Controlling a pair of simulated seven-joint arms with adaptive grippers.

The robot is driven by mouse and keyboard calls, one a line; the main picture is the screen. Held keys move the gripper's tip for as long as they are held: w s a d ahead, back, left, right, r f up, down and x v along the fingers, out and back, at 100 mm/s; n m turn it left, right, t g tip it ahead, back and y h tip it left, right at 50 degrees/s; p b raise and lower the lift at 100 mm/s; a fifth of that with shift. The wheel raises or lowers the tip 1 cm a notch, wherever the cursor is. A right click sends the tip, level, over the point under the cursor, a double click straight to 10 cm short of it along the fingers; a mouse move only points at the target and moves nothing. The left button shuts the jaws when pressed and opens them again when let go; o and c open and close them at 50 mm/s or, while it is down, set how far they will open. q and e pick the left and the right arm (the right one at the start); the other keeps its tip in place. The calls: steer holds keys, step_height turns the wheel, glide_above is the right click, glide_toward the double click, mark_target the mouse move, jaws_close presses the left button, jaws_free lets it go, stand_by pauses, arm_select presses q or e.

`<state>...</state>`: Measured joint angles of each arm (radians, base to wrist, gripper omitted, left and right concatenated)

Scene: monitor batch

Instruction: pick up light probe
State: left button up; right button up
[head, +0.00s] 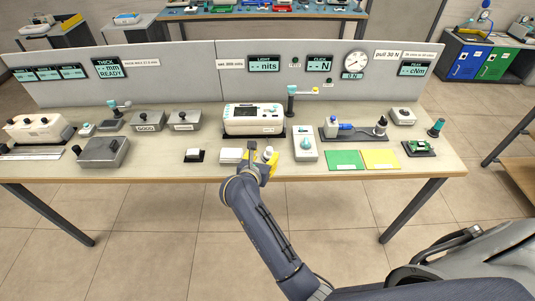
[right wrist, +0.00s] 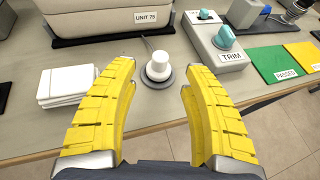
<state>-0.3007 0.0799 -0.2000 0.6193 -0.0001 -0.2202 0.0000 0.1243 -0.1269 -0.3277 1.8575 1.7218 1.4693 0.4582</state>
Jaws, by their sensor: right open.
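A small white cylindrical knob on a grey round base, which looks like the light probe (right wrist: 158,66), stands upright on the table. In the right wrist view it is between and just beyond my yellow fingertips. In the head view the probe (head: 269,151) is partly hidden by my gripper. My right gripper (right wrist: 159,82) is open and empty, with one finger to each side of the probe and visible gaps. In the head view my right gripper (head: 261,160) is at the table's front edge. My left gripper is not in view.
A stack of white cards (right wrist: 66,85) lies left of my fingers. The grey TRIM box (right wrist: 226,48) stands close on the right. Green (head: 345,160) and yellow (head: 380,159) mats lie farther right.

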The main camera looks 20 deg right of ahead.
mark_target(269, 150)
steer(key=shift+x, duration=3.45)
steer(key=shift+r, duration=0.1)
jaws_close()
